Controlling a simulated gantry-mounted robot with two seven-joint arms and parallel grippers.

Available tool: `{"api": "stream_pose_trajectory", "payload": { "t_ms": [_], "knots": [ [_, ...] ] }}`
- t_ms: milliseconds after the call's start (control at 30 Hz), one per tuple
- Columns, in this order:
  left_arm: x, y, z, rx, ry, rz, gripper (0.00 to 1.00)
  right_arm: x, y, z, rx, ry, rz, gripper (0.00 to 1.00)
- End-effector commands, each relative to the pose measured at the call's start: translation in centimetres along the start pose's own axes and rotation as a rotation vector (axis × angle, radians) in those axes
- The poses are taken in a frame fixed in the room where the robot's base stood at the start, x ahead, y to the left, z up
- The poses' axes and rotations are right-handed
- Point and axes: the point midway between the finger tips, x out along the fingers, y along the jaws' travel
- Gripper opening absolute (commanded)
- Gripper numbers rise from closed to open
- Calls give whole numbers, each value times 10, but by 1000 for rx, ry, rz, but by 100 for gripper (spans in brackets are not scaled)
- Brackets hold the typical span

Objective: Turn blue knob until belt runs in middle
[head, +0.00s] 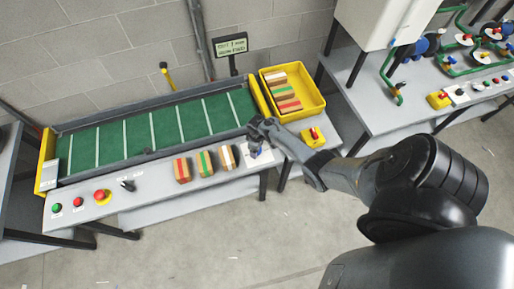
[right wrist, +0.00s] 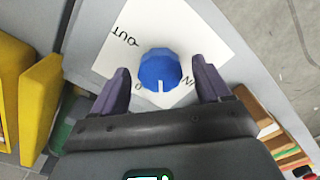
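The blue knob (right wrist: 160,68) sits on a white card (right wrist: 190,32) marked "OUT" and "IN", with a white line on the knob's near side. In the right wrist view my right gripper (right wrist: 160,84) is open, with one finger on each side of the knob and gaps visible between. In the head view the right gripper (head: 262,128) is over the right end of the conveyor's front ledge, and the knob is largely hidden beneath it. The green belt (head: 138,131) with white cross stripes lies in the conveyor frame; its exact sideways position is hard to tell. My left gripper is not in view.
Several striped blocks (head: 204,163) stand on the ledge left of the knob. Red and green buttons and a black switch (head: 127,186) are further left. A yellow bin (head: 308,84) with blocks is at the belt's right end. A small display (head: 232,46) stands behind.

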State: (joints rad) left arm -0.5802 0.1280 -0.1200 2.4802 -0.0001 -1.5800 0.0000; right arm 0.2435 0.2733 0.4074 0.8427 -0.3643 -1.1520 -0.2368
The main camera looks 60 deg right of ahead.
Motion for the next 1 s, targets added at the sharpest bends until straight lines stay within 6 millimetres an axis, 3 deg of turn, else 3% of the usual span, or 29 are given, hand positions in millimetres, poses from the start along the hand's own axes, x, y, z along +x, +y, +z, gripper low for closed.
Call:
{"api": "stream_pose_trajectory", "payload": {
  "t_ms": [367, 800, 1000],
  "knots": [
    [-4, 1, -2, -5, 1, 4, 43, -8, -1, 0, -1, 0, -1, 76],
    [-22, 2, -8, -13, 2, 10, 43, -78, 0, -1, 0, 3, 0, 76],
    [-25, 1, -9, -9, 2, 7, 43, -100, -1, 0, 0, 1, -1, 76]
  ]
}}
